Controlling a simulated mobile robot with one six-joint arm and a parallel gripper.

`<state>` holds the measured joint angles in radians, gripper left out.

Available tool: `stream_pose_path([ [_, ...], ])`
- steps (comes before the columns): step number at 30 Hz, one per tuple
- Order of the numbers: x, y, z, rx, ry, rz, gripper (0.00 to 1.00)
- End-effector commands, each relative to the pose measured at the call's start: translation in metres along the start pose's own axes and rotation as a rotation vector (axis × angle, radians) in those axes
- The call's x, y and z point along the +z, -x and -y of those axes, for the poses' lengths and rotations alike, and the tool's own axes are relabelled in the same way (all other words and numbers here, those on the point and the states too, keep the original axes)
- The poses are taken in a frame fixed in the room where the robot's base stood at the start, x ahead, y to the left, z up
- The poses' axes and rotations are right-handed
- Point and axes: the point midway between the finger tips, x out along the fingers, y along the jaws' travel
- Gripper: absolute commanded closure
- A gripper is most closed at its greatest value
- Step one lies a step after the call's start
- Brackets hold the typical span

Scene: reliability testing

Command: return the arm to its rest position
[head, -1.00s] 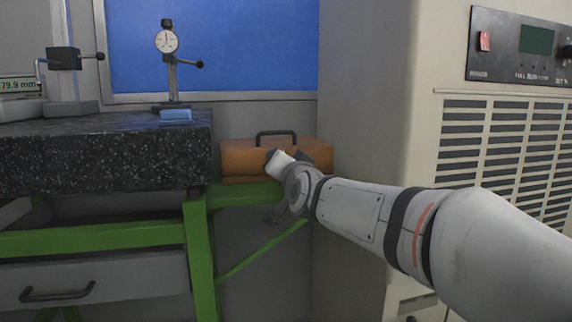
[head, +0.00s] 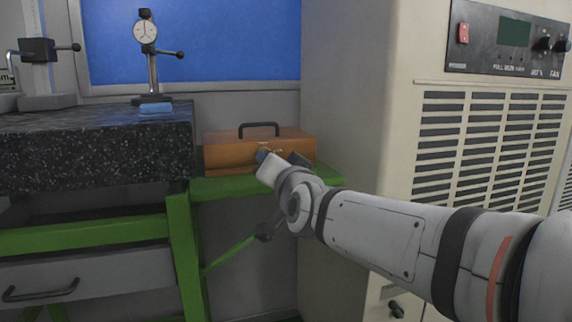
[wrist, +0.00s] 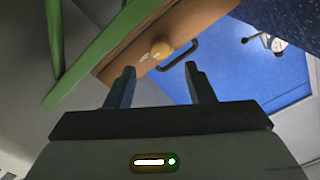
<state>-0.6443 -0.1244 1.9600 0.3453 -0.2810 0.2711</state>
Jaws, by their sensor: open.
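My gripper (head: 281,160) is at the end of my outstretched arm, in front of the orange-brown case on the green bench. In the wrist view my gripper (wrist: 161,88) shows two dark fingers spread apart with nothing between them. The case (head: 228,153) has a dark handle on top; my gripper hides part of its front right. In the wrist view the case (wrist: 205,20) appears tilted, with a round yellowish knob or disc (wrist: 161,49) on it beyond the fingertips. I cannot tell the exact gap between fingers and case.
A black granite plate (head: 90,150) with a dial gauge stand (head: 150,60) and a small blue block (head: 156,108) is at left. The green bench frame (head: 185,250) stands below. A large beige cabinet (head: 350,90) with vents and a control panel (head: 505,38) is at right, close behind my arm.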

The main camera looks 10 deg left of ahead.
Motion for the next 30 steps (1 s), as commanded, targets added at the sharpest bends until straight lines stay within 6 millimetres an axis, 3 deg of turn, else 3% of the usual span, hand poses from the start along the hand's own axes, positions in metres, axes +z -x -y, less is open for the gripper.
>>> stream_pose_path([
  [4, -0.006, 0.002, -0.002, 0.014, 0.008, 0.013, 0.51],
  [8, -0.025, 0.014, -0.014, 0.076, 0.047, 0.076, 0.51],
  [14, -0.055, 0.057, -0.054, 0.245, 0.137, 0.266, 0.51],
  [22, -0.085, 0.145, -0.102, 0.479, 0.204, 0.556, 0.51],
  [30, -0.11, 0.258, -0.12, 0.692, 0.196, 0.863, 0.51],
])
